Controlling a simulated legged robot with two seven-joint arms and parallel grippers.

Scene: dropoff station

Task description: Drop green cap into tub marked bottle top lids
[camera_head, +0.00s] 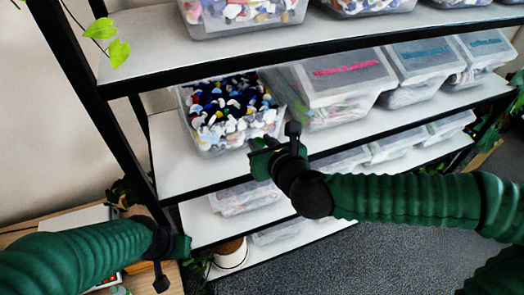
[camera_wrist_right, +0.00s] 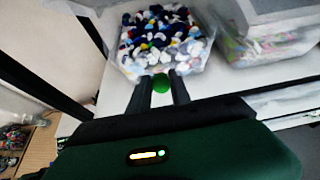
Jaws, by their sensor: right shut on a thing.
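The green cap (camera_wrist_right: 161,83) is between the fingertips of my right gripper (camera_wrist_right: 158,90), which is shut on it. In the head view my right gripper (camera_head: 262,152) is just in front of the open tub of bottle tops (camera_head: 228,145) on the middle shelf. The cap is hard to tell apart from the green gripper there. The tub is clear and full of blue, white and other coloured lids; it also shows in the right wrist view (camera_wrist_right: 135,68), just beyond the cap. No marking on it is readable. My left gripper (camera_head: 165,280) is low at the left; its fingers are unclear.
Closed clear tubs with lids (camera_head: 345,75) stand right of the open tub. The shelf above (camera_head: 150,35) holds more tubs. A black shelf post (camera_head: 80,75) is at the left. A plant pot (camera_head: 232,256) sits below.

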